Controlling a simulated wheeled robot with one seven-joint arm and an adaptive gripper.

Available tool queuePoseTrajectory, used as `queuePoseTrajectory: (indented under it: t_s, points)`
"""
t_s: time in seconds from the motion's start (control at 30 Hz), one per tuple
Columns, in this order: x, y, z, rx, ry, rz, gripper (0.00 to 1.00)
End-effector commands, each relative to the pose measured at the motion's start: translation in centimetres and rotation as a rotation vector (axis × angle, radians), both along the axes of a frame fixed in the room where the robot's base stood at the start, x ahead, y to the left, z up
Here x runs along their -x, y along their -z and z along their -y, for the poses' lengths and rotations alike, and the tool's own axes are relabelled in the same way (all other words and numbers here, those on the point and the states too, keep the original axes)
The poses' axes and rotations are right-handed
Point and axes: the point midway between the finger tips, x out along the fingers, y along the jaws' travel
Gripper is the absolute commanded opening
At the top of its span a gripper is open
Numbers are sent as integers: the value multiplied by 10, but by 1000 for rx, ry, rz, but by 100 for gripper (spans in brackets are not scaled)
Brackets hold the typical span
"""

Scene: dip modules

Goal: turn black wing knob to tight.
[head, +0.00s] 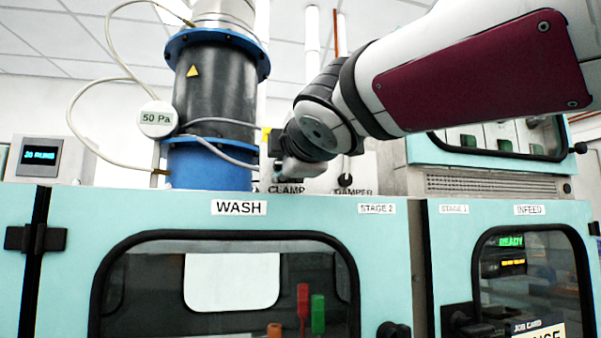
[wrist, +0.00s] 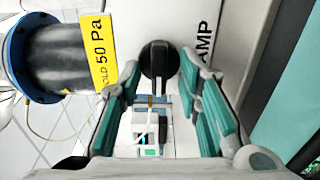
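The black wing knob (wrist: 158,60) shows in the wrist view on a white panel, beside the sideways CLAMP label (wrist: 198,60). Its wing lies along the picture's vertical. My gripper (wrist: 160,82) is open, with one teal-padded finger on each side of the knob and a gap on both sides. I cannot tell how deep the knob sits between the fingertips. In the head view my gripper (head: 287,168) is small and partly hidden by my wrist, just above the CLAMP label (head: 286,189). The knob is not clear there. No tight mark is readable.
A second dark knob (head: 345,181) stands right of the clamp, above the DAMPER label (head: 353,193). A dark and blue duct (head: 215,105) with thin hoses and a 50 Pa gauge (head: 157,119) rises at left. The teal WASH cabinet (head: 180,212) stands in front.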

Motion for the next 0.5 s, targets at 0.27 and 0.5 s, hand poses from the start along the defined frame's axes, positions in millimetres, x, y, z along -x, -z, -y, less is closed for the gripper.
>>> queuePoseTrajectory:
  t_s: [0.27,0.5]
  points:
    - [35,-1,10,-1,-1,2,32]
    - [82,-1,23,-1,-1,3,32]
